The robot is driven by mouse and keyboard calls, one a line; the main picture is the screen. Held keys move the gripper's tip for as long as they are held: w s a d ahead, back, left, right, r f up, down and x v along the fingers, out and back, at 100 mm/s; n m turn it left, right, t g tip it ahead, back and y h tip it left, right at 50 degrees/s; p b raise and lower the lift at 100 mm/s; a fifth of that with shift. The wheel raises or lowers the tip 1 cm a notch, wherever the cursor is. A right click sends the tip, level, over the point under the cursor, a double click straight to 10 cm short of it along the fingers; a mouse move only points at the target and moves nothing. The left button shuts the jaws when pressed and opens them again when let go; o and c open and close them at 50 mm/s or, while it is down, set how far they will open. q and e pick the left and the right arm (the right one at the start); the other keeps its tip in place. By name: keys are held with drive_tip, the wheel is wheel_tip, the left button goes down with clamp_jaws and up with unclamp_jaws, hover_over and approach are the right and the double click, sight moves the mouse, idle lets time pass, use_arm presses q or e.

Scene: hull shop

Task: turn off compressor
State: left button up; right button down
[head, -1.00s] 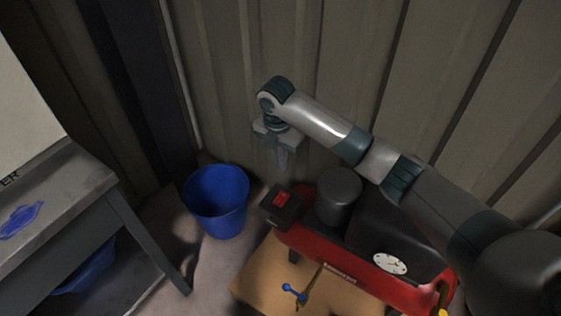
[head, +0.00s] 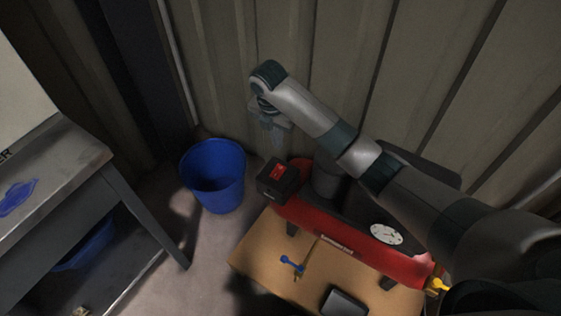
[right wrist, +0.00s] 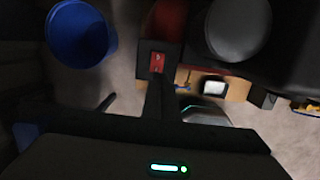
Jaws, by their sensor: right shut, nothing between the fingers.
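The compressor (head: 320,236) is a red tank with black parts on top and a round white gauge (head: 386,234). It stands on a wooden board. A black box with a red switch (head: 277,173) sits at its left end; the red switch also shows in the right wrist view (right wrist: 157,62). My right gripper (head: 274,138) is shut and empty, pointing down above and behind the switch box, apart from it. In the right wrist view its dark finger (right wrist: 156,100) reaches up toward the red switch. My right arm hides part of the compressor. My left gripper is not in view.
A blue bucket (head: 213,177) stands on the floor left of the compressor. A grey workbench (head: 70,165) is at the left. The wooden board (head: 255,262) carries a small blue-handled valve (head: 291,263). A corrugated wall (head: 340,60) closes off the back.

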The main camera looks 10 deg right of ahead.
approach(281, 168)
drive_tip(key=f, duration=0.6)
drive_tip(key=shift+w+d, duration=0.2)
drive_tip(key=shift+d, duration=0.15)
drive_tip(key=shift+f, duration=0.2)
